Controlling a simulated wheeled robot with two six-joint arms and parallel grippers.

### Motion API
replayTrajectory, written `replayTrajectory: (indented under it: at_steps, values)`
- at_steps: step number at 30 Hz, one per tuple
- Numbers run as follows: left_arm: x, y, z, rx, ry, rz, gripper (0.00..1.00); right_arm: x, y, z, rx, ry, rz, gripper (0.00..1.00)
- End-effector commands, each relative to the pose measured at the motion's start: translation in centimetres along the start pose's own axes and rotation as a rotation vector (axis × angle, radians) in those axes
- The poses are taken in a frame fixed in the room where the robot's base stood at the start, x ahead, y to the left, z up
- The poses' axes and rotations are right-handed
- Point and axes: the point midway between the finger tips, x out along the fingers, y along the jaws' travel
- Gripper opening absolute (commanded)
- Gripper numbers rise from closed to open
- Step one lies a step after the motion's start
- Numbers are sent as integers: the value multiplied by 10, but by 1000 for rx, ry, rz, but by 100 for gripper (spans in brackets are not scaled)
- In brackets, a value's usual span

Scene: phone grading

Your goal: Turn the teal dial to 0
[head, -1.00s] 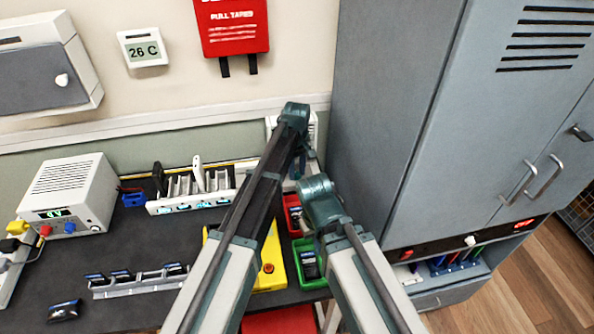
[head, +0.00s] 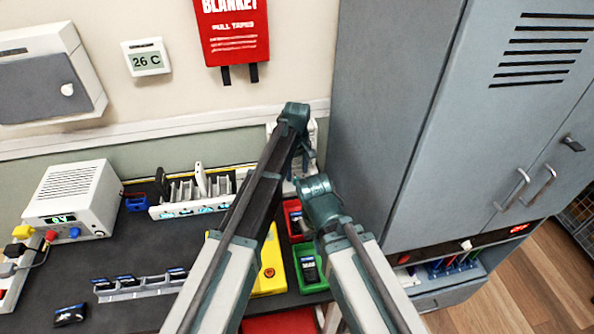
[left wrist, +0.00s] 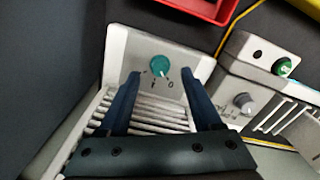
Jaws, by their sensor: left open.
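The teal dial (left wrist: 158,66) is a round knob on the sloped face of a white ribbed unit (left wrist: 118,45) in the left wrist view. Printed marks, one like a 0, sit just below it; which one the dial points at is too small to tell. My left gripper (left wrist: 161,76) is open, its dark fingers on either side of the dial and apart from it in the picture. In the head view my left gripper (head: 303,163) hangs by the back wall, partly hidden by my arms. The dial cannot be made out there. My right gripper is hidden behind its arm.
A grey unit (left wrist: 232,88) with a grey knob and green button stands right of the dial unit. A red tray (left wrist: 212,8) is at the top. In the head view, a grey cabinet (head: 390,110) rises right, and green (head: 312,282) and yellow (head: 270,268) items lie nearby.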

Motion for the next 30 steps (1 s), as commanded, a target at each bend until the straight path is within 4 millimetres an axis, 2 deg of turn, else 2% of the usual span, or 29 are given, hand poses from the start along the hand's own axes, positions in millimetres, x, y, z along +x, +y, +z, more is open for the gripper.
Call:
replayTrajectory:
  at_steps: [1, 18, 24, 30]
  values:
    - [-15, 0, 0, 0, 0, 0, 66, -14, 1, 1, 0, 0, 0, 0]
    - [-99, 0, 0, 0, 0, 0, 66, -98, 9, 6, 0, 0, 0, 0]
    - [-111, 0, 0, 0, 0, 0, 66, -111, 11, 6, -1, 0, 0, 0]
    - [-110, 0, 0, 0, 0, 0, 66, -110, 10, 6, -1, 0, 0, 0]
